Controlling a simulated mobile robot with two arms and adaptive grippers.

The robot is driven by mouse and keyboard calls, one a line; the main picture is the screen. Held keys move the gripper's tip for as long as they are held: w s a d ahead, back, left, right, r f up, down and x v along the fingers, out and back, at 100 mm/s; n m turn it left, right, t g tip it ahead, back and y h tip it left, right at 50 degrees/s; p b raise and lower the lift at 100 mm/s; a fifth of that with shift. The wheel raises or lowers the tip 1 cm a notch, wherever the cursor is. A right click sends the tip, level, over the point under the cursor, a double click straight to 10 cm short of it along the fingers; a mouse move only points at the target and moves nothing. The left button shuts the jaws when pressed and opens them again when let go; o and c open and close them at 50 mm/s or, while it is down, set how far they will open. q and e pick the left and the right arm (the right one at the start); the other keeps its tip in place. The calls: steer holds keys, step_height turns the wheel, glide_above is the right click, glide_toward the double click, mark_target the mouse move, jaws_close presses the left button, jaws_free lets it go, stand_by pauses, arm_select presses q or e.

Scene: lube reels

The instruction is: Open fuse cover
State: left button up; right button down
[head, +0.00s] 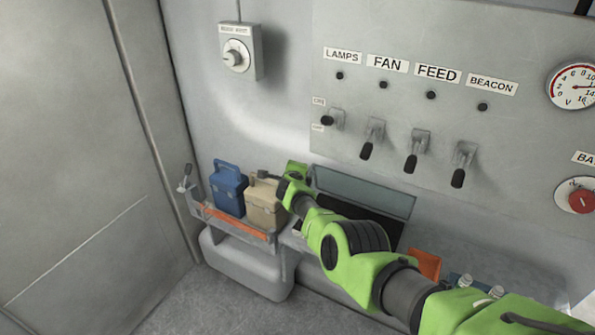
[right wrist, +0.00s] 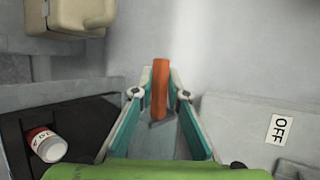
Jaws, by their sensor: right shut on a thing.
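In the head view, a box on the wall has a grey-teal panel (head: 375,192) tilted above a dark interior (head: 385,226). It may be the fuse cover, but I cannot tell for sure. My right arm crosses in front of the box, and my right gripper (head: 291,174) is at its left end. In the right wrist view, my right gripper (right wrist: 159,95) is shut on an orange bar (right wrist: 160,88) standing between its fingertips. What the bar is fixed to is unclear. A red and white cylinder (right wrist: 48,145) lies in a dark recess at left. My left gripper is not in view.
A blue canister (head: 228,190) and a tan canister (head: 264,210) stand in a rack left of the gripper. Several toggle switches (head: 413,155) are on the panel above.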

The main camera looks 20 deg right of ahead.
steer(key=shift+r, duration=0.1)
steer(key=c, duration=2.1)
jaws_free()
